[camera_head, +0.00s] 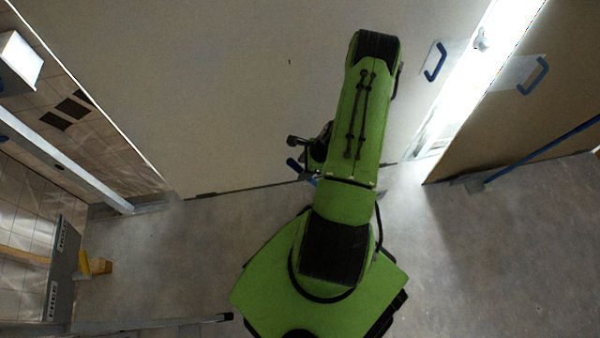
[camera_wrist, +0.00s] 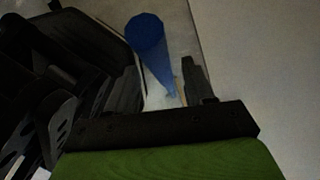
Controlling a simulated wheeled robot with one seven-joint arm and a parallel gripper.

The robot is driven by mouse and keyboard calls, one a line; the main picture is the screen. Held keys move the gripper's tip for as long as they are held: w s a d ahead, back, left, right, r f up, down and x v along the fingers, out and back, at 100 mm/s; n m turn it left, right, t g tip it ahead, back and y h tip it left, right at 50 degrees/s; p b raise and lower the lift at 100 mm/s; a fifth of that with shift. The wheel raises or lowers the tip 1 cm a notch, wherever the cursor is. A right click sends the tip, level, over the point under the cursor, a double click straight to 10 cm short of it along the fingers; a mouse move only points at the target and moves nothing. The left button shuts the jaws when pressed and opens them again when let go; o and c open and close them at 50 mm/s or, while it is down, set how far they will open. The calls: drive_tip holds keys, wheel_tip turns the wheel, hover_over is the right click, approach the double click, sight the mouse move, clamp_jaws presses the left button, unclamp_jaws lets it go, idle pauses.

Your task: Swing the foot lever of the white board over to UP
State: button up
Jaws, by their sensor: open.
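The white board (camera_head: 220,90) is the large pale panel filling the upper middle of the head view. Its blue foot lever (camera_head: 294,165) shows at the board's lower edge, partly hidden by my arm. In the wrist view the blue lever (camera_wrist: 147,35) has a round end and runs down to between the fingers. My gripper (camera_wrist: 158,75) is open, with one dark finger on each side of the lever's lower part; I cannot tell whether either touches it. In the head view my gripper is mostly hidden behind my green arm. No UP mark is readable.
A brown board (camera_head: 530,100) with a blue handle (camera_head: 535,75) and blue bar (camera_head: 545,150) stands right, past a bright gap. Another blue handle (camera_head: 435,62) is near the white board's right edge. A labelled grey plate (camera_head: 62,265) with a yellow piece (camera_head: 84,264) is left. Lower right floor is clear.

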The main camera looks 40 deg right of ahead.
drive_tip(key=x, duration=0.3)
drive_tip(key=shift+b, duration=0.35)
drive_tip(key=shift+c, duration=0.5)
clamp_jaws()
